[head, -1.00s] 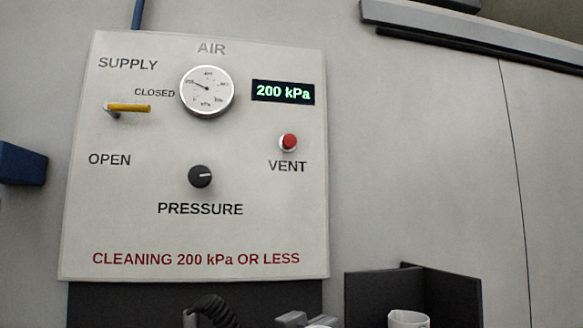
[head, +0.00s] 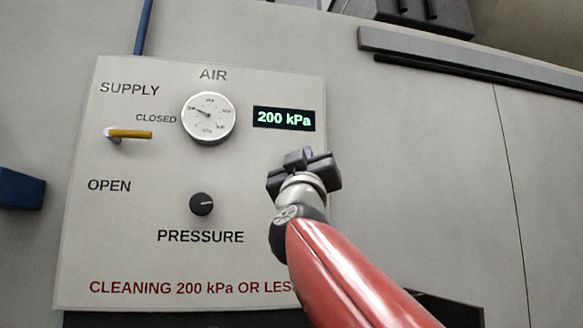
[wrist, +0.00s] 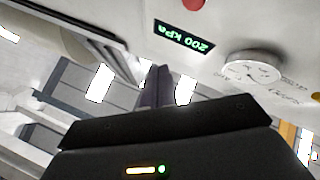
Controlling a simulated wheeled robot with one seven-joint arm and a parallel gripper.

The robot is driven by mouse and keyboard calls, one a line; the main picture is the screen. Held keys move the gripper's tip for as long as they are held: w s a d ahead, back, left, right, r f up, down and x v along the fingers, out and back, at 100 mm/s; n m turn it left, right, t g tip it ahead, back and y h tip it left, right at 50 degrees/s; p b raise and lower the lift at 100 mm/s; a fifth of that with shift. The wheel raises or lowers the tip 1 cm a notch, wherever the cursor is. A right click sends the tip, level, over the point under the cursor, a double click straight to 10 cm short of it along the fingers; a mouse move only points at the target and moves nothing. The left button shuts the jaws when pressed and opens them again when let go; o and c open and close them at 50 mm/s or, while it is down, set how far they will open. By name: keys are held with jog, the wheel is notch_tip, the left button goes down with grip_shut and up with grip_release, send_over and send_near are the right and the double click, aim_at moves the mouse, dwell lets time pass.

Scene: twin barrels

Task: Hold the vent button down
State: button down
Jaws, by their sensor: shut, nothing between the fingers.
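The AIR panel (head: 130,230) is on the wall in the head view. The red vent button is hidden there behind my gripper (head: 306,155), which is in front of the panel's right side, below the display (head: 284,118). In the wrist view the red button (wrist: 193,3) shows at the top edge, partly cut off, with the gripper fingers (wrist: 157,85) apart from it. My gripper is shut and empty. The display reads 200 kPa and also shows in the wrist view (wrist: 184,38).
The yellow supply handle (head: 130,133) points sideways, near CLOSED. The gauge (head: 208,118) and the black pressure knob (head: 201,204) are left of my gripper. A dark ledge (head: 470,70) juts from the wall at upper right. The wall right of the panel is clear.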

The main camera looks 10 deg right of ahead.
dwell(0.3)
jog(key=w+p, duration=0.2)
jog(key=w, duration=0.6)
jog(key=shift+w, duration=0.4)
jog(key=shift+w, duration=0.2)
dwell(1.6)
jog(key=shift+w, duration=0.25)
jog(key=shift+w, duration=0.5)
dwell(0.7)
jog(key=shift+s, duration=0.2)
dwell(0.4)
jog(key=shift+s, duration=0.75)
